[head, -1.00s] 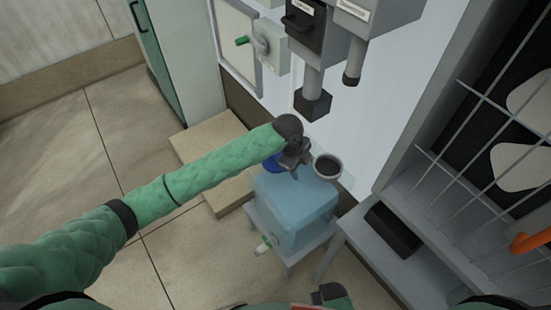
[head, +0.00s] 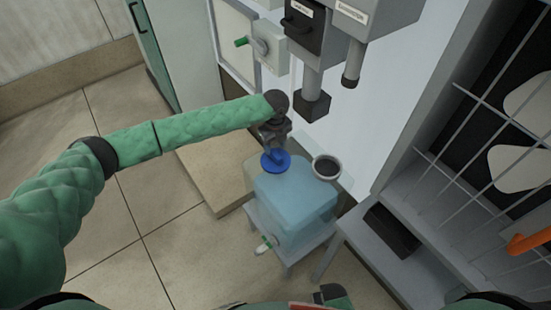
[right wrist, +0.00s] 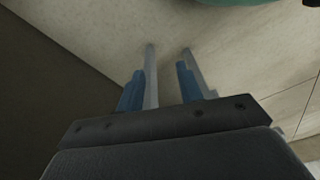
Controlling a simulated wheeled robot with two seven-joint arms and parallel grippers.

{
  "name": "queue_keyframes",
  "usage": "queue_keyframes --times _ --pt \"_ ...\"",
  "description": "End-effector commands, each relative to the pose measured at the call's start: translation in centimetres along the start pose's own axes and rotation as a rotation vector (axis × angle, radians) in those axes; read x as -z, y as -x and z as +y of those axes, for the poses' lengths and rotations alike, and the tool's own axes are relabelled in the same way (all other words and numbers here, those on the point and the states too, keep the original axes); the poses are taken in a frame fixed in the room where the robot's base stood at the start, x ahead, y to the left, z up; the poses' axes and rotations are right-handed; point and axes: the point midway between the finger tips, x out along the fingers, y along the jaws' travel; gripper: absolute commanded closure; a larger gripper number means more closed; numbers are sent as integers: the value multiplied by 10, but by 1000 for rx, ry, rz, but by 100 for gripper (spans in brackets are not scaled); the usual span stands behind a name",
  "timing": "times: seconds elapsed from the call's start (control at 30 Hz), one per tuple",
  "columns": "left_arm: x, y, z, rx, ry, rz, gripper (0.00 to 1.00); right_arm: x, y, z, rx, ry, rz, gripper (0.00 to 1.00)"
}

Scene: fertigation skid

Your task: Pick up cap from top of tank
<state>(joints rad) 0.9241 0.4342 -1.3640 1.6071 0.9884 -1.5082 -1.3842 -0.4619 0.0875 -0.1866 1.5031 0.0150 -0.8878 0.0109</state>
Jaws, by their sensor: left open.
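The blue cap (head: 276,162) lies on top of the translucent blue tank (head: 296,200), near its back left corner. The tank's round opening (head: 327,168) with a pale rim is to the right of the cap. My left gripper (head: 274,149) points down right at the cap, its fingers open and overlapping the cap's upper part. I cannot tell whether the fingers touch it. My right gripper (right wrist: 168,75) is in the right wrist view, its two fingers apart with nothing between them, above a pale floor.
The tank stands on a small grey stand (head: 290,255) with a green-handled tap (head: 266,243) at its front. Grey dispensers (head: 313,105) hang above and behind the tank. A wire rack (head: 480,190) stands at the right. Floor at left is clear.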

Motion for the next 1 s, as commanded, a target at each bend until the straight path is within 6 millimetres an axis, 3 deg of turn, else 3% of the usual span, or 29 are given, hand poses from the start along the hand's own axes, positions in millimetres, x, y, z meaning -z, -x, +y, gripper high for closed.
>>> queue_keyframes --times 0.13,0.6,0.93,1.0 --pt "1 -5 0 1 -1 0 53 -2 -4 2 -3 3 8 64" --pt "4 -47 0 1 1 0 53 -32 -50 16 -22 17 31 64" --pt "4 -54 0 2 0 0 53 -36 -55 18 -23 18 35 64" --pt "4 -54 0 2 1 0 63 -36 -55 18 -23 18 35 64"
